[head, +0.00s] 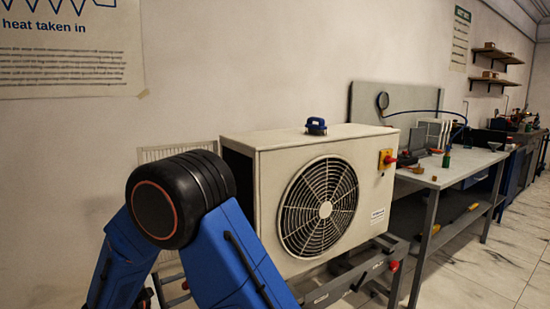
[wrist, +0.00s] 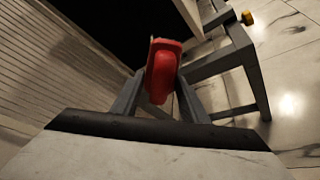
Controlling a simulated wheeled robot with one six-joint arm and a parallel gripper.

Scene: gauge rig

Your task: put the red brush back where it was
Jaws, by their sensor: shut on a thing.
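The red brush (wrist: 163,68) is in the wrist view, upright in the picture between the two grey fingers of my gripper (wrist: 160,92). The fingers are shut on it. The place where the brush was cannot be identified in these frames.
A cream fan unit (head: 270,170) stands on a grey frame (head: 340,285), with a blue item (head: 316,126) on top. A workbench (head: 455,168) with tools is to the right. The wrist view shows a slatted panel (wrist: 50,65), grey frame legs (wrist: 252,65) and a yellow item (wrist: 247,18).

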